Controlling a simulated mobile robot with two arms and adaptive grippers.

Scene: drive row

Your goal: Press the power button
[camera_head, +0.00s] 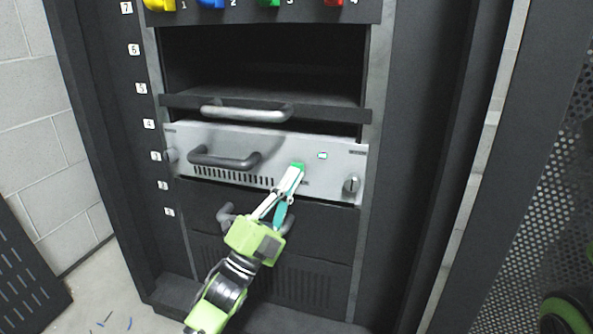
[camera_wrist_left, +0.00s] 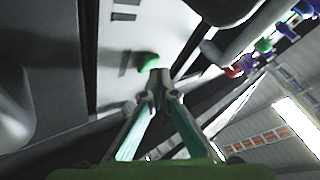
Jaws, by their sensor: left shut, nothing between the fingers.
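The silver drive unit (camera_head: 225,145) sits in the dark rack, with a dark handle (camera_head: 225,160) and a knob (camera_head: 351,185) on its front. A green button (camera_head: 299,165) shows on the front right at my fingertips; it is also in the left wrist view (camera_wrist_left: 148,61), just beyond the finger ends. My left gripper (camera_head: 295,171) reaches up from below, shut and empty, its tips (camera_wrist_left: 157,76) at the button's edge. I cannot tell whether they touch it or whether it is pushed in. My right gripper is out of view.
An open dark bay (camera_head: 262,65) and a shelf with a grey handle (camera_head: 246,112) lie above the unit. Coloured parts (camera_head: 211,3) line the top. A dark lower panel (camera_head: 310,250) is partly behind my arm. A perforated panel (camera_head: 545,200) stands at right.

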